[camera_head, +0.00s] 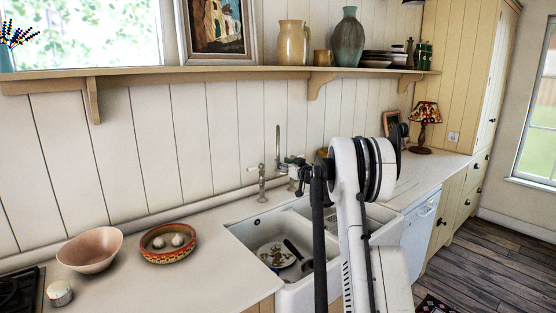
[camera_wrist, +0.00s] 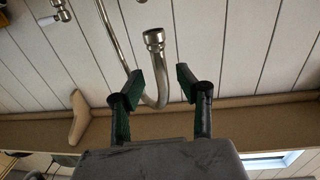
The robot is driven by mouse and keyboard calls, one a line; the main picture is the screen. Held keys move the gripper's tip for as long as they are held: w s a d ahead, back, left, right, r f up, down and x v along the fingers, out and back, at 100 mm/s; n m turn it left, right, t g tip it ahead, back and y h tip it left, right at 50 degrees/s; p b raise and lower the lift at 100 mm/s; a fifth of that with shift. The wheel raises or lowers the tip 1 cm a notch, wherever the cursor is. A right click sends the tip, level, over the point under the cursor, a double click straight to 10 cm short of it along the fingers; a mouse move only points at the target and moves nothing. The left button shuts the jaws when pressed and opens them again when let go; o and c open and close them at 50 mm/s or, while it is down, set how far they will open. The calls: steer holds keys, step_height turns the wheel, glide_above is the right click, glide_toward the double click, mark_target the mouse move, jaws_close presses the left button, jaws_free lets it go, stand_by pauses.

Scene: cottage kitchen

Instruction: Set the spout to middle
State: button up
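The metal spout (camera_wrist: 154,82) is a curved silver pipe with a round nozzle end, seen close up in the wrist view. Part of the tap, a thin upright metal pipe (camera_head: 278,143), rises behind the sink in the head view. My gripper (camera_wrist: 156,74) has two dark green fingers spread apart, with the spout's bend showing in the gap between them. I see space on both sides of the pipe; whether it lies fully within the fingers' depth I cannot tell. In the head view my gripper (camera_head: 294,164) is small beside the tap, and my arm hides its right side.
A white double sink (camera_head: 238,232) holds a patterned plate (camera_head: 272,258) and a dark-handled utensil. A metal tap fitting (camera_head: 262,182) stands left of the spout. A pink bowl (camera_head: 90,252) and a red dish (camera_head: 160,255) sit on the left counter. A shelf (camera_head: 190,74) runs above.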

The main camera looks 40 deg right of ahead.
steer(key=shift+w+d, duration=0.2)
steer(key=shift+w, duration=1.8)
jaws_close()
